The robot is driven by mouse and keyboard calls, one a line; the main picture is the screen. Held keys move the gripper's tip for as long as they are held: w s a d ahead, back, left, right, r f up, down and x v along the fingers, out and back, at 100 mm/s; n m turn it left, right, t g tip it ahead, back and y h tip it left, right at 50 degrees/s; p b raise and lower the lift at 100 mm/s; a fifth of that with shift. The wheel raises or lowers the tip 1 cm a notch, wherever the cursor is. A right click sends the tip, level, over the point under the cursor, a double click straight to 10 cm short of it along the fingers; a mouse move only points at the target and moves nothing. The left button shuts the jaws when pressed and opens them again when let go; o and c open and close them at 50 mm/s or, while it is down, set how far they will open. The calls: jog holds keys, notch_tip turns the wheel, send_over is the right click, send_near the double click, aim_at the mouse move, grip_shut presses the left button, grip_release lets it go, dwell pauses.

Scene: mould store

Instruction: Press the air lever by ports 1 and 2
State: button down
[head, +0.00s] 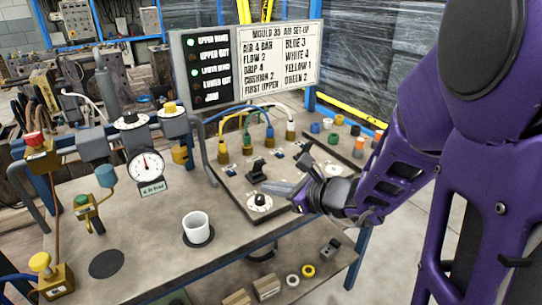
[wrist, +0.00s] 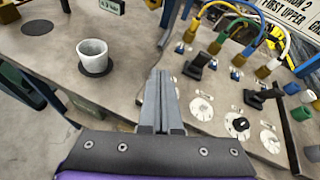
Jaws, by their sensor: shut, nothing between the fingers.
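Gold ports with coloured hoses stand in a row on the grey panel (head: 228,185); the leftmost gold port (head: 223,158) also shows in the wrist view (wrist: 190,33). A black lever (head: 257,171) stands in front of the left ports; it also shows in the wrist view (wrist: 197,65). A second black lever (wrist: 262,95) stands farther right, by the right ports. Port numbers are too small to read. My gripper (head: 272,188) is shut and empty above the panel, pointing left, near the left lever and apart from it in the wrist view (wrist: 160,76).
A black knob (head: 260,200) on a white dial sits close to my gripper. A white cup (head: 196,226) stands on a dark round mat at the table's front. A gauge (head: 146,164) and valves stand left. A set-up board (head: 280,57) stands behind. Coloured caps (head: 328,123) lie right.

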jog(key=d+m+t, duration=0.1)
jog(key=w+d+f+m+h, duration=0.1)
jog(key=d+m, duration=0.1)
jog(key=d+f+m+t+h, duration=0.1)
jog(key=d+m, duration=0.1)
jog(key=shift+w+d+f+t, duration=0.15)
jog(key=shift+w+t, duration=0.1)
jog(key=shift+t, duration=0.05)
jog(key=b, duration=0.1)
send_near(259, 166)
jog(key=f, duration=0.1)
jog(key=a+f, duration=0.1)
jog(key=w+f, duration=0.1)
jog(key=f, duration=0.1)
jog(key=shift+w+a, duration=0.15)
jog(key=shift+a, duration=0.1)
jog(key=shift+w+a+r, duration=0.25)
jog(key=shift+w+a, duration=0.05)
jog(key=shift+w, duration=0.2)
jog(key=shift+w+a+r, duration=0.3)
jog(key=shift+w+a, duration=0.05)
jog(key=shift+w, duration=0.2)
jog(key=shift+w+a+r, duration=0.25)
jog(key=shift+w+a, duration=0.15)
jog(key=shift+w, duration=0.2)
jog(key=shift+d+r+h+p, duration=0.1)
jog(key=shift+r+h+p, duration=0.15)
jog(key=shift+p, duration=0.35)
